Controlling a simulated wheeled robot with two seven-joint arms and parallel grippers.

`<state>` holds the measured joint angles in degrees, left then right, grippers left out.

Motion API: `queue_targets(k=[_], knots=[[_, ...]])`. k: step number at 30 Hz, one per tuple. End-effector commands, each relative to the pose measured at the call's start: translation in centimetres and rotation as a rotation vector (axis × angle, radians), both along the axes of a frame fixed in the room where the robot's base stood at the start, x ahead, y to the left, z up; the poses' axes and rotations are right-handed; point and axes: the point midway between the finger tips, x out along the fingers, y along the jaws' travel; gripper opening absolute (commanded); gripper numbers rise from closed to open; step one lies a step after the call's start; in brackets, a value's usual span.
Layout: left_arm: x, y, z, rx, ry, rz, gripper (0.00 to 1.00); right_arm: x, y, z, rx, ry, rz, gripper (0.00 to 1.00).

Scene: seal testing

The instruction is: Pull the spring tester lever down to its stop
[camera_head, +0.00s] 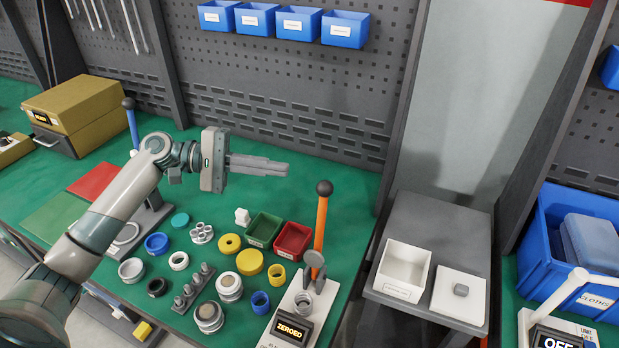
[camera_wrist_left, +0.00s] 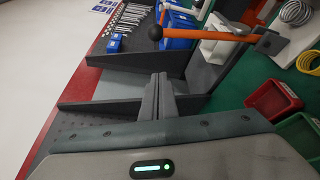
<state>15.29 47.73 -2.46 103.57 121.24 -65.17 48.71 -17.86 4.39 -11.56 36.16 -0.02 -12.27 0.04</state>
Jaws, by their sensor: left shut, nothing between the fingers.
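The spring tester (camera_head: 300,310) stands at the front right of the green bench, with a display reading ZEROED. Its orange lever (camera_head: 321,228) stands nearly upright and ends in a black ball knob (camera_head: 324,187). My left gripper (camera_head: 287,168) is shut and empty, pointing right, to the left of the knob and apart from it in the head view. In the left wrist view, the closed fingers (camera_wrist_left: 157,85) show below the black knob (camera_wrist_left: 155,32) and orange lever (camera_wrist_left: 200,37). My right gripper is not in view.
Red (camera_head: 293,241) and green (camera_head: 264,229) bins stand left of the lever, among several rings and pucks. A white open box (camera_head: 402,268) sits on a grey stand to the right. A blue-handled device (camera_head: 131,122) stands behind my left arm.

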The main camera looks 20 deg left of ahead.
Motion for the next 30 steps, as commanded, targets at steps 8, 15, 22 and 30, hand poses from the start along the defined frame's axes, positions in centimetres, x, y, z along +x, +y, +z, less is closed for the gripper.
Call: queue_targets(k=[8, 15, 22, 30], knots=[[0.4, -1.4, 0.0, -0.001, 0.0, -0.001, 0.0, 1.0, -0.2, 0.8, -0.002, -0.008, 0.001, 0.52], [1.5, -4.6, -0.2, -0.003, -0.001, -0.002, 0.0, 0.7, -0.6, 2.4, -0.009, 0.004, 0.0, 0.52], [2.8, -8.6, -0.7, -0.002, 0.0, -0.002, 0.0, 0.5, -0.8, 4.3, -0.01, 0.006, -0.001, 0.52], [0.6, -9.5, -0.1, 0.002, 0.001, -0.001, 0.0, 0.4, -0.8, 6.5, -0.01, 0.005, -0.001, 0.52]])
